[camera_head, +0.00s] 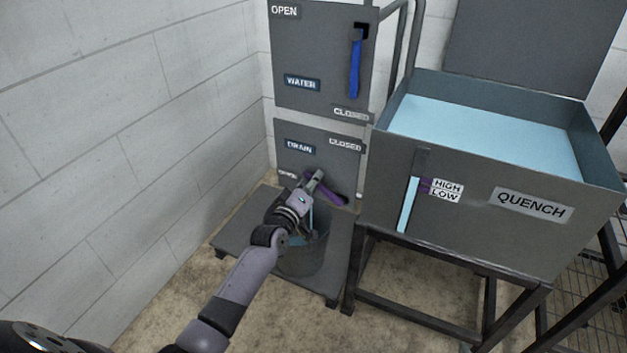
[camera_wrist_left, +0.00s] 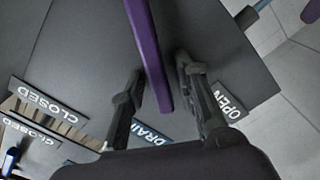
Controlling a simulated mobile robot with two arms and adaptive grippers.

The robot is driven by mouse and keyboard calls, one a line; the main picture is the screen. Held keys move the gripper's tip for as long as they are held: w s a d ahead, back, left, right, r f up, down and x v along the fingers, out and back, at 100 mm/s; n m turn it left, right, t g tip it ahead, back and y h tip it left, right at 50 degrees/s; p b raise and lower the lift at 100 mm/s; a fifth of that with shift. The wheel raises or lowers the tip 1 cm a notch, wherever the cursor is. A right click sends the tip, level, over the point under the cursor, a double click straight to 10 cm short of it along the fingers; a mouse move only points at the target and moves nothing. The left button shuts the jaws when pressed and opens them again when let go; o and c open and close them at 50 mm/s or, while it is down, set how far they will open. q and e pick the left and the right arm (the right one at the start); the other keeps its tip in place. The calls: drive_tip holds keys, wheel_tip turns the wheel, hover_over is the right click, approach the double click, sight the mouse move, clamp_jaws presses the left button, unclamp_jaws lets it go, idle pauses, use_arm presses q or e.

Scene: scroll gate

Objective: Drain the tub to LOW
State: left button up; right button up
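The grey quench tub (camera_head: 480,200) is filled with light blue water (camera_head: 480,130). Its gauge column (camera_head: 409,205) reaches about the HIGH mark, above LOW. The purple drain lever (camera_head: 330,193) is on the lower panel, partly hidden by my left gripper (camera_head: 316,182), and slants up-left toward the OPEN label. In the left wrist view the lever (camera_wrist_left: 148,50) passes between the fingers of my left gripper (camera_wrist_left: 160,85). The fingers are apart, with gaps visible beside the lever. A dark bucket (camera_head: 303,262) stands below, with bluish water in it. My right gripper is not in view.
The blue water lever (camera_head: 355,68) hangs down toward CLOSED on the upper panel (camera_head: 310,55). The bucket stands on a low dark platform (camera_head: 235,240). A white block wall (camera_head: 130,130) bounds the left side. The tub's dark stand (camera_head: 420,315) is at the right.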

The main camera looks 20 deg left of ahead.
use_arm(q)
drive_tip(key=shift+o, duration=0.2)
drive_tip(key=shift+s+f, duration=0.1)
drive_tip(key=shift+s, duration=0.2)
drive_tip(key=s, duration=1.1)
drive_tip(key=shift+s+a, duration=0.2)
idle(6.2)
